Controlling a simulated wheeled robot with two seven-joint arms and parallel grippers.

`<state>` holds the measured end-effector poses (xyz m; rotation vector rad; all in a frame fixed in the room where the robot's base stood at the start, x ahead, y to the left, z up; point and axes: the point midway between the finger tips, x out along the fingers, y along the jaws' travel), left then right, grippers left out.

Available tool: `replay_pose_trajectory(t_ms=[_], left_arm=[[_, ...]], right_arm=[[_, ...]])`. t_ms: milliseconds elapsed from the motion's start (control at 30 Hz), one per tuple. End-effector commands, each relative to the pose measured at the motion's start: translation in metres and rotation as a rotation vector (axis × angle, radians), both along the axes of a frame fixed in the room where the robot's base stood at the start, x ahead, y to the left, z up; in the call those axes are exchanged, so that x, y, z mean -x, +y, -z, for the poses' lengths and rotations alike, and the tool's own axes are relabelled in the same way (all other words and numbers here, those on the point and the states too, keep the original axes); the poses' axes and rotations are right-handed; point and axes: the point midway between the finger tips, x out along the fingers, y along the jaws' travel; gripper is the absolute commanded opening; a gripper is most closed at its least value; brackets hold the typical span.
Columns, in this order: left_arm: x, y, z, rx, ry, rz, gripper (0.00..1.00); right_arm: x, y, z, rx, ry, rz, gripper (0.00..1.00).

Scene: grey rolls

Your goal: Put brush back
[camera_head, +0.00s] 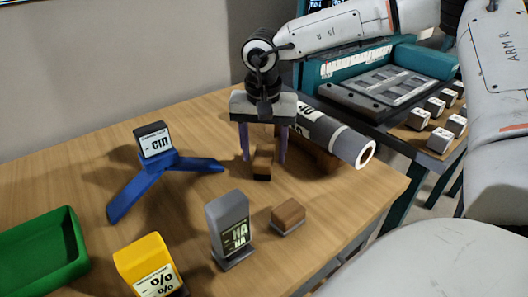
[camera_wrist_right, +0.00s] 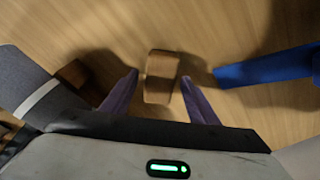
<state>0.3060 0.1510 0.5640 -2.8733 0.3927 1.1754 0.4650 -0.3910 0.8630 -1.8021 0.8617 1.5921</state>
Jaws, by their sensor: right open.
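A small brown wooden block (camera_head: 262,163), possibly the brush, stands on the wooden table. My right gripper (camera_head: 264,150) is over it, pointing down, with its purple fingers apart on either side. In the right wrist view the block (camera_wrist_right: 160,80) shows between the open fingertips (camera_wrist_right: 160,76), with a gap on each side. A second wooden block with a pale grey underside (camera_head: 288,215), which also looks like a brush, lies nearer the front. I cannot tell which block is the brush. My left gripper is not in view.
A grey roll (camera_head: 343,142) lies on a wooden holder just right of the gripper. A blue stand (camera_head: 165,165) is to the left. A grey labelled holder (camera_head: 230,225), a yellow box (camera_head: 143,258) and a green tray (camera_head: 45,250) are in front. A control console (camera_head: 385,92) stands behind right.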

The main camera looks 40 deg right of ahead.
Motion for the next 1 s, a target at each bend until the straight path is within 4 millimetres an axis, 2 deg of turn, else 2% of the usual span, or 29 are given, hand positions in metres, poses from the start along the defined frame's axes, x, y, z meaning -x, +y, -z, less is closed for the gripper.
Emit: replay_pose_trajectory(t_ms=[300, 500, 667, 1000], left_arm=[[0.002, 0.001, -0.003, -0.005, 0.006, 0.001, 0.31], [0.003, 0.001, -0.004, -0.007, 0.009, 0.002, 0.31], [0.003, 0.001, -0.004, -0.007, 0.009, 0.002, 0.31], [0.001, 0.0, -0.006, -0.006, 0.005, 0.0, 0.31]], right_arm=[[0.004, 0.006, -0.069, 0.001, -0.006, 0.0, 0.54], [0.007, 0.009, -0.098, 0.001, -0.002, -0.001, 0.54], [0.008, 0.01, -0.107, -0.001, -0.001, -0.001, 0.54], [0.009, 0.01, -0.107, -0.001, -0.001, -0.001, 0.54]])
